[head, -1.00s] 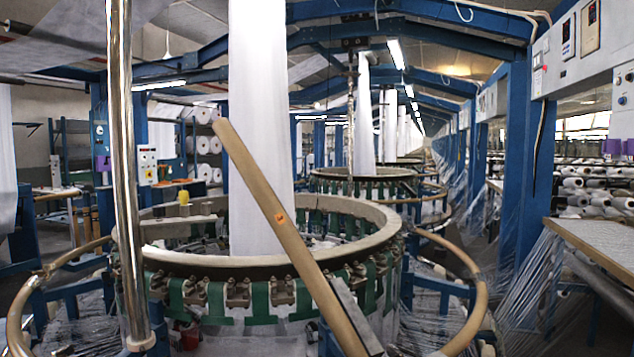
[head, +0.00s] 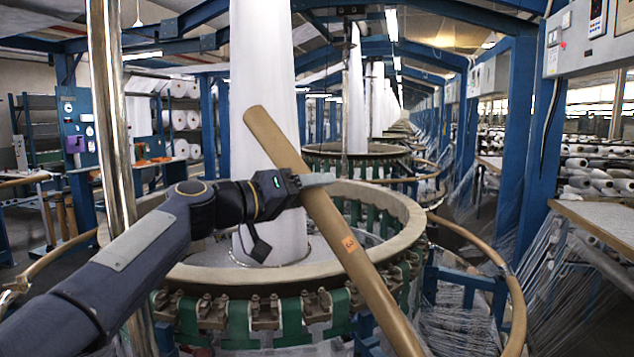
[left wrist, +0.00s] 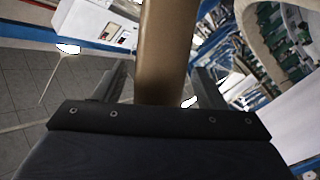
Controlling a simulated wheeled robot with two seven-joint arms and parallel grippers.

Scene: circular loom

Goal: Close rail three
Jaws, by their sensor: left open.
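Rail three (head: 350,243) is a long tan rail with an orange tag marked 3. It stands tilted in front of the loom ring (head: 300,272), its upper end leaning to the left. My left gripper (head: 318,180) is open at the upper part of the rail. In the left wrist view the rail (left wrist: 163,50) runs between the two spread fingers of the gripper (left wrist: 162,72), with a gap visible on each side. My right gripper is not in view.
A shiny metal post (head: 110,130) stands left, close to my left arm. White fabric (head: 262,70) rises from the ring's middle. A curved rail (head: 495,265) stands out at the right. A table (head: 605,225) is at the far right.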

